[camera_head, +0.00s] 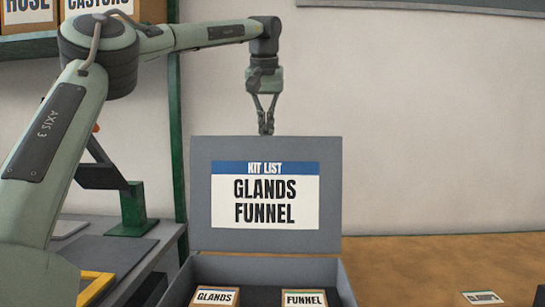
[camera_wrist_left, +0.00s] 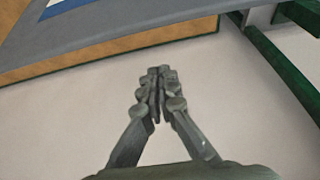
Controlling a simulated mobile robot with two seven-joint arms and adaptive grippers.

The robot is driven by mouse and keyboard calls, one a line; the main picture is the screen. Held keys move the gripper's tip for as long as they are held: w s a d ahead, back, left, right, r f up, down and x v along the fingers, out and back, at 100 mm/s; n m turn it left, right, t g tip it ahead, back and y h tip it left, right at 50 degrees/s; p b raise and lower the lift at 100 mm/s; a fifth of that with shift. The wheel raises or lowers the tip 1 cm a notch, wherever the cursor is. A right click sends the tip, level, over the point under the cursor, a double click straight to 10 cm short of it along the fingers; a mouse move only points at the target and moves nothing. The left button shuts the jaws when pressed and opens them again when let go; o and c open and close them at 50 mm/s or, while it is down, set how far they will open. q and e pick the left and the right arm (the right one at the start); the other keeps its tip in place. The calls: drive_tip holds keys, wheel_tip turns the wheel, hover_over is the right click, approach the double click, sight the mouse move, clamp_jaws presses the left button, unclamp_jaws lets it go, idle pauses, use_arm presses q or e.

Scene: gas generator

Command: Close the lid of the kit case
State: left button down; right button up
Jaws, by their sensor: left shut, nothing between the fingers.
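The kit case (camera_head: 346,285) is grey and open at the bottom middle of the head view. Its lid (camera_head: 202,190) stands upright, with a label (camera_head: 265,195) reading "KIT LIST, GLANDS, FUNNEL". Inside are a "GLANDS" box (camera_head: 215,297) and a "FUNNEL" box (camera_head: 304,299). My left gripper (camera_head: 266,130) points down, shut and empty, at the lid's top edge near its middle. Whether it touches the lid cannot be told. In the left wrist view the shut fingers (camera_wrist_left: 158,75) are below a grey edge of the lid (camera_wrist_left: 130,27). My right gripper is not in view.
A shelf with "HOSE" (camera_head: 28,18) and "CASTORS" (camera_head: 100,5) boxes stands at upper left on a green post (camera_head: 179,120). A grey bench (camera_head: 170,235) with a yellow frame (camera_head: 95,288) is at left. The brown surface right of the case is mostly clear, with a small card (camera_head: 482,297).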

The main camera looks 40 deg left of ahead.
sight(266, 156)
use_arm(q)
drive_tip(key=f, duration=0.4)
drive_tip(key=s+d+f, duration=0.1)
drive_tip(key=f, duration=0.1)
drive_tip(key=shift+s+d, duration=0.1)
drive_tip(key=shift+s, duration=0.05)
drive_tip(key=shift+f, duration=0.1)
idle(0.3)
